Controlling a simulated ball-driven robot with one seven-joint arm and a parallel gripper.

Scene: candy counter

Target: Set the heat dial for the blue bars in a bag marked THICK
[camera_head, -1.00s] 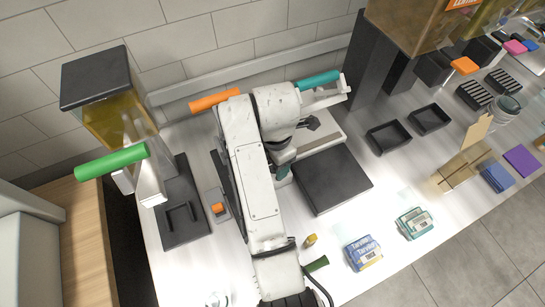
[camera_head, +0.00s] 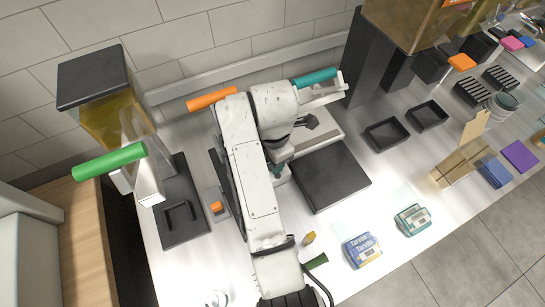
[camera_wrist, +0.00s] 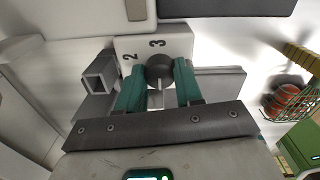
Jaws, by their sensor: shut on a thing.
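In the wrist view, the heat dial (camera_wrist: 160,67) is a dark round knob on a pale plate (camera_wrist: 183,42) marked 2 and 3. My gripper (camera_wrist: 160,84) has its teal fingers on either side of the knob, shut on it. Any 1 on the plate is hidden, and I cannot tell which number the dial points to. In the head view, my gripper (camera_head: 277,170) is low beside the machine with the dark square platform (camera_head: 330,177), and the dial is hidden. A blue bag (camera_head: 362,251) lies at the counter's front; I cannot read THICK on it.
A teal-green bag (camera_head: 412,220) lies right of the blue one. Two black trays (camera_head: 385,135) are behind them. A green-handled machine (camera_head: 110,162) stands at left. In the wrist view, a wire basket (camera_wrist: 290,103) with reddish contents is at right.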

